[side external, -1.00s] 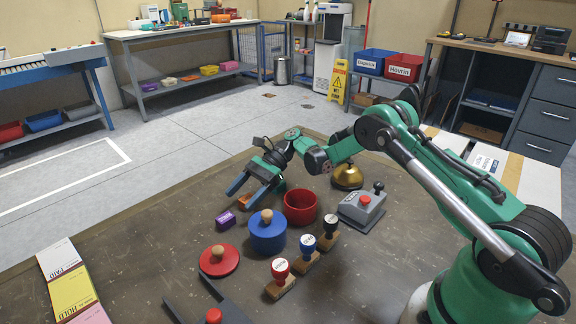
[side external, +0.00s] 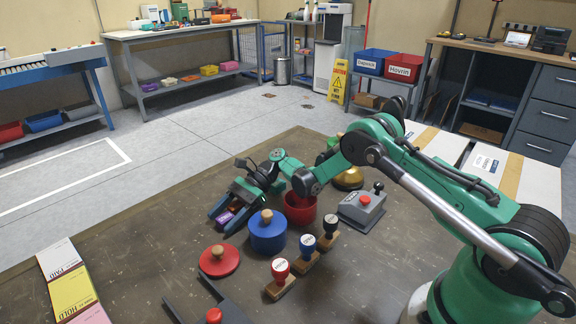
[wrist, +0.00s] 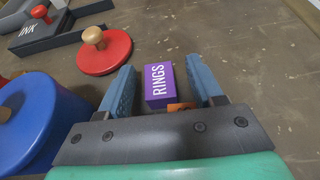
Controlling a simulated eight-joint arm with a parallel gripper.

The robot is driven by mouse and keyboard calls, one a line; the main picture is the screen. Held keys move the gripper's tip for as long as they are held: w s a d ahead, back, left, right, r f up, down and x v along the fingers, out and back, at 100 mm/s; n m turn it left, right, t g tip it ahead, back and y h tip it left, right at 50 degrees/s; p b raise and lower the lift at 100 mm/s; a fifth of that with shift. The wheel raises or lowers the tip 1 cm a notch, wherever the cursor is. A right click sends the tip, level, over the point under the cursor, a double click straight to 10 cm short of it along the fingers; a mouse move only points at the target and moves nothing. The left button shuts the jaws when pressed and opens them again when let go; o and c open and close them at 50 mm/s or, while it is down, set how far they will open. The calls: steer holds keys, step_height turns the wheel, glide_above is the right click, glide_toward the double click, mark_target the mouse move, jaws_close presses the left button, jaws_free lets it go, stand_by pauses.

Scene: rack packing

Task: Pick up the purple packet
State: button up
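The purple packet (wrist: 158,86), labelled RINGS, lies on the brown table between the two blue fingers of my gripper (wrist: 167,88) in the wrist view. A gap shows on each side of it, so my gripper is open around it. In the side view my gripper (side external: 224,216) is low over the table, and the purple packet (side external: 225,217) shows partly between its fingers. A small orange thing (wrist: 182,106) sits just behind the packet, close to my palm, mostly hidden.
A blue lidded pot (side external: 268,236) stands close to the right of my gripper, with a red bowl (side external: 300,209) behind. A red lid (side external: 219,261) with a wooden knob lies in front. Several stamps (side external: 306,252) stand farther right.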

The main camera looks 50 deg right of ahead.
steer(key=shift+s+f, duration=0.1)
steer(key=shift+f, duration=0.05)
jaws_close()
